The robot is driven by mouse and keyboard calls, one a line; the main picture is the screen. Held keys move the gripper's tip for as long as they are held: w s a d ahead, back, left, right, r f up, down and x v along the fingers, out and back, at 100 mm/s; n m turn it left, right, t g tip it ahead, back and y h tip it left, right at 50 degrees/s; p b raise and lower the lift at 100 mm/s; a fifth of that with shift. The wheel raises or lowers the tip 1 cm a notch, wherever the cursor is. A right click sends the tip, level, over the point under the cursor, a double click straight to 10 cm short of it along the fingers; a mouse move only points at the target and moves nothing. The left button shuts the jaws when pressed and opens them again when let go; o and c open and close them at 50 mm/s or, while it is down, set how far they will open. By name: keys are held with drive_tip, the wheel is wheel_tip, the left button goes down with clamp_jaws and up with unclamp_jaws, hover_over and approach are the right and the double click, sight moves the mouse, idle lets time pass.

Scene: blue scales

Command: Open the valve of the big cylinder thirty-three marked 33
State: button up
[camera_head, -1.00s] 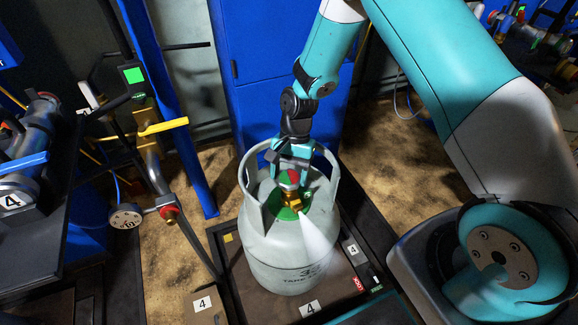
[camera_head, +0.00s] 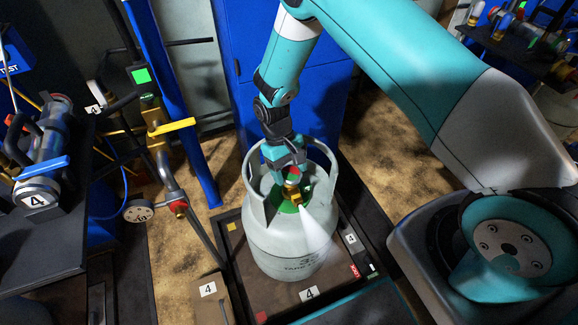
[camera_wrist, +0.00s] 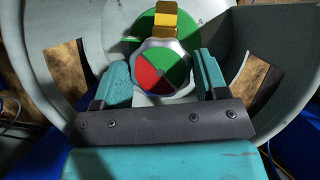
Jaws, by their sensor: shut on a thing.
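The big grey cylinder (camera_head: 285,240) stands upright on a dark platform, with a collar around its top. Its dark print is partly washed out; I can read "TARE" under a partial number. The valve knob (camera_wrist: 160,70) has green and red sectors in a pale ridged rim. It sits over a brass body (camera_head: 293,192) on the green top. My gripper (camera_wrist: 160,78) reaches down inside the collar, its two teal fingers on either side of the knob, shut on it. In the head view my gripper (camera_head: 287,170) hides part of the knob. A white plume (camera_head: 315,232) spreads from the brass outlet down the cylinder's front.
The collar (camera_head: 328,165) closely surrounds my gripper. A blue post (camera_head: 190,130), a yellow-handled pipe (camera_head: 172,127) and a gauge (camera_head: 138,210) stand to the left. A blue cabinet (camera_head: 235,60) is behind. The platform carries "4" labels (camera_head: 309,294).

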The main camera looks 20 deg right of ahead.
drive_tip(key=n+h+p, duration=0.1)
drive_tip(key=n, duration=0.2)
drive_tip(key=shift+a+r+n+t, duration=0.1)
drive_tip(key=shift+n+t, duration=0.2)
drive_tip(key=shift+n+t+h+p, duration=0.5)
drive_tip(key=shift+n+h+p, duration=0.1)
drive_tip(key=shift+n, duration=1.2)
drive_tip(key=o, duration=0.9)
drive_tip(key=p+v, duration=0.1)
drive_tip(key=v, duration=1.6)
drive_tip(key=shift+a, duration=0.15)
